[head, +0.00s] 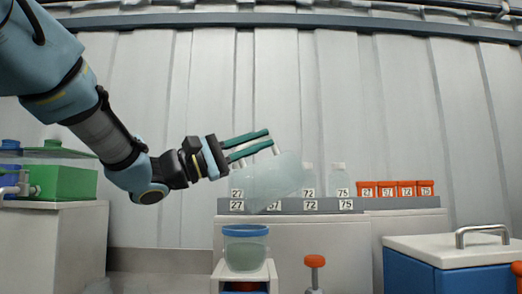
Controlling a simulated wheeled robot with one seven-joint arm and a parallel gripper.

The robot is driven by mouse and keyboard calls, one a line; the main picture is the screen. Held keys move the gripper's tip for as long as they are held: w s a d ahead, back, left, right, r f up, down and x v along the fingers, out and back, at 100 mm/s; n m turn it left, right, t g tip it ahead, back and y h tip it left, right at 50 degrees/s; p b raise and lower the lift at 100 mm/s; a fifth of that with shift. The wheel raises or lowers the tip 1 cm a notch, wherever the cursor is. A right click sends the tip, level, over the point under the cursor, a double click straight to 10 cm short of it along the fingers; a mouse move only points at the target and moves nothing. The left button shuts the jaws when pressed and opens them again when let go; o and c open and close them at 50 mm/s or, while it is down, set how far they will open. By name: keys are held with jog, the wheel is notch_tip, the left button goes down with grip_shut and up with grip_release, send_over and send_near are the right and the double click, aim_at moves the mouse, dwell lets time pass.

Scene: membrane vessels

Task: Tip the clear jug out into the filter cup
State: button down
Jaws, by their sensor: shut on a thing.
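The clear jug (268,182) is a pale, translucent vessel held in the air, tilted well over to one side. My gripper (268,141), with green fingers, is shut on it at its upper edge; the exact grip point is hard to make out. The filter cup (246,253) has a blue rim and a clear, greenish-grey body. It stands upright on a small white stand below the jug. The jug's lower edge is above the cup's rim and apart from it. I see no clear stream between them, and the liquid level in the jug is hard to tell.
A grey rack (385,203) behind holds clear bottles (339,180) and orange numbered boxes (396,188). An orange-topped knob (314,262) stands right of the cup. A blue cooler with a white lid (446,249) is at right. A green box (62,182) sits on the left cabinet.

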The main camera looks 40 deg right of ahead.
jog(key=shift+w+a+h+b, duration=0.25)
jog(key=shift+a+h+b, duration=0.3)
jog(key=shift+b, duration=0.75)
jog(key=shift+g, duration=0.3)
dwell(0.3)
